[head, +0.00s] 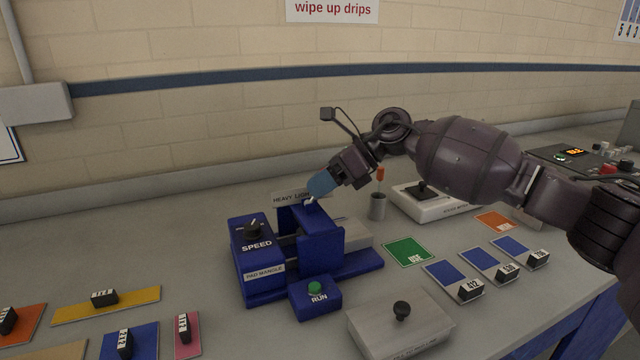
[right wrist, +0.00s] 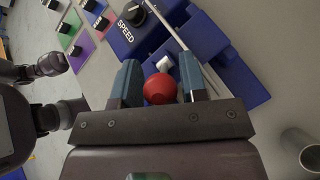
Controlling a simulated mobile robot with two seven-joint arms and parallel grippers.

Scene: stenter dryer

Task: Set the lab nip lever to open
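The blue pad mangle (head: 325,245) stands on the bench, with a label plate (head: 290,198) reading HEAVY and LIGHT along its top; the rest of the plate is covered. My right gripper (head: 320,184) reaches down to the top of the mangle, its blue fingertips over the plate. A short pale bit of the lever (head: 309,201) shows just below them. In the right wrist view, the red ball knob (right wrist: 158,88) of the lever sits between the two fingers of my right gripper (right wrist: 160,80). The fingers are apart, with a small gap at the knob's right. My left gripper is not seen.
The SPEED knob (head: 254,229) and green RUN button (head: 315,287) are close by on the mangle. A grey cup (head: 378,206) and a white instrument (head: 440,205) stand behind to the right. A grey block with a black knob (head: 402,311) lies in front.

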